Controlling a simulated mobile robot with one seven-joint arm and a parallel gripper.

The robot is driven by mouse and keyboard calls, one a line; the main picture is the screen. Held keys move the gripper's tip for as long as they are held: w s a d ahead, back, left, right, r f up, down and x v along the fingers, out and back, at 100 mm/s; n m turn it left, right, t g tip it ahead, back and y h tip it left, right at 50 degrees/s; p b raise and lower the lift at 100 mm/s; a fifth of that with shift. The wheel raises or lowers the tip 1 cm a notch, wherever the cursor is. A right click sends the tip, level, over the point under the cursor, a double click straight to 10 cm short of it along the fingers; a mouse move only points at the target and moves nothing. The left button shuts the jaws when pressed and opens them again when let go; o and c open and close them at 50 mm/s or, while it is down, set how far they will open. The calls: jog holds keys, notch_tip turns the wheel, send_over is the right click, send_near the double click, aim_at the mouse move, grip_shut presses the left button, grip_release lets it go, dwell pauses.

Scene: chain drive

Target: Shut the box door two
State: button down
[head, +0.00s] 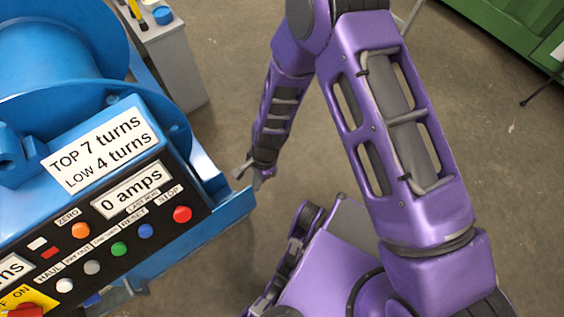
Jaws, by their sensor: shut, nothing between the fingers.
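No door marked two can be made out in the head view. My gripper (252,177) is shut and empty, small at the end of my purple arm. It is close to the right corner of the blue machine (215,222); I cannot tell whether it touches. The machine carries a black control panel (135,222) with labels, several coloured buttons and a red knob. The panel's left part is cut off by the picture edge.
A grey cabinet (178,72) with small items on top stands behind the blue machine. A green container (500,22) is at the top right, with a thin black stand (540,90) near it. The brown floor between them is open.

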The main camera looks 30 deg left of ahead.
aim_at(229, 201)
jog(key=s+a, duration=0.1)
jog(key=s, duration=0.2)
jog(key=s+a, duration=0.1)
jog(key=s, duration=0.1)
jog(key=s+a, duration=0.1)
jog(key=s, duration=0.2)
jog(key=shift+s+a, duration=0.3)
